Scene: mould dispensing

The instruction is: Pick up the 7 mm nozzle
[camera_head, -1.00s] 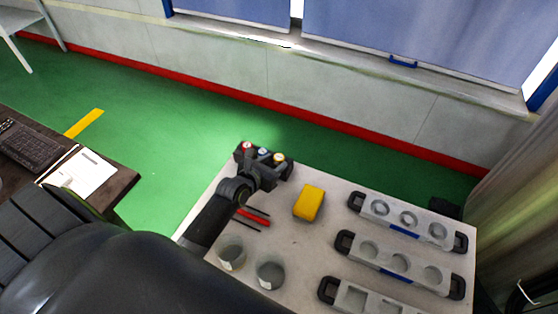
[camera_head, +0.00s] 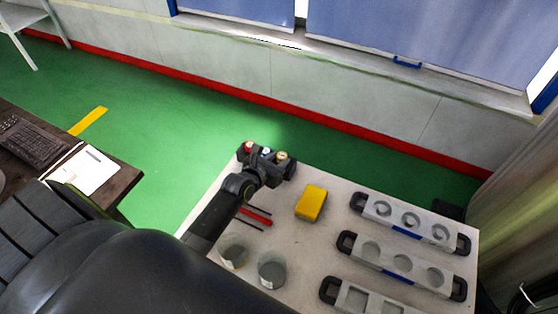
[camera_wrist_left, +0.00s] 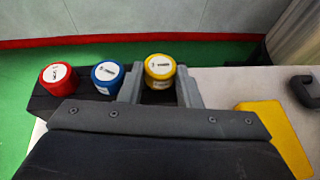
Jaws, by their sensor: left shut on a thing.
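Three nozzles with coloured tops stand in a row at the table's far left corner: red (camera_head: 248,147), blue (camera_head: 266,150) and yellow (camera_head: 282,156). They also show in the left wrist view, red (camera_wrist_left: 59,78), blue (camera_wrist_left: 107,76) and yellow (camera_wrist_left: 160,70). The labels on their tops are too small to read, so I cannot tell the sizes. A dark rack (camera_wrist_left: 45,105) holds the red and blue ones. My left gripper (camera_wrist_left: 160,92) is shut on the yellow-topped nozzle, one finger on each side. Its lower part is hidden. My right gripper is not in view.
A yellow block (camera_head: 311,203) lies on the pale table (camera_head: 305,245) right of my left gripper. Two grey cups (camera_head: 271,270) and thin red and black tools (camera_head: 257,216) lie nearer. Several grey mould trays (camera_head: 408,217) with black handles fill the right side.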

